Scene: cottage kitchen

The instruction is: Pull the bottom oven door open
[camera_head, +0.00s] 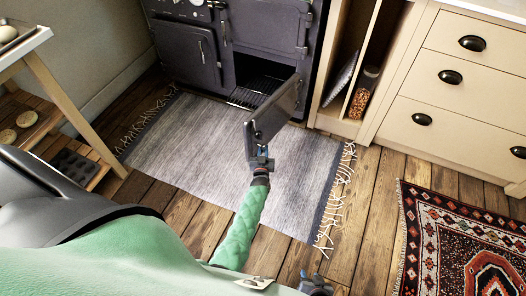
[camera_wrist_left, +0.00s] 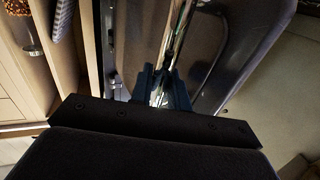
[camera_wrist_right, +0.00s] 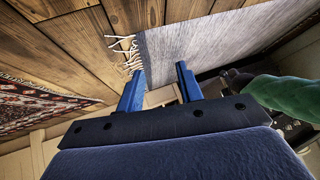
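The bottom oven door (camera_head: 273,112) is dark metal. It stands swung out from the black range, hinged on the right, and the oven cavity with its wire rack (camera_head: 257,88) shows behind it. My left gripper (camera_head: 262,160) is at the door's outer face near its free edge. In the left wrist view, its blue fingers (camera_wrist_left: 160,88) are closed around the shiny bar handle (camera_wrist_left: 180,32) on the door (camera_wrist_left: 235,45). My right gripper (camera_head: 316,284) is low at the bottom edge of the head view. In the right wrist view, its fingers (camera_wrist_right: 160,85) are apart and empty above the floor.
A grey fringed rug (camera_head: 190,140) lies before the range. Cream drawers (camera_head: 450,85) and an open shelf with a jar (camera_head: 363,92) stand at right. A wooden shelf unit (camera_head: 70,95) stands at left. A red patterned rug (camera_head: 465,240) lies at lower right.

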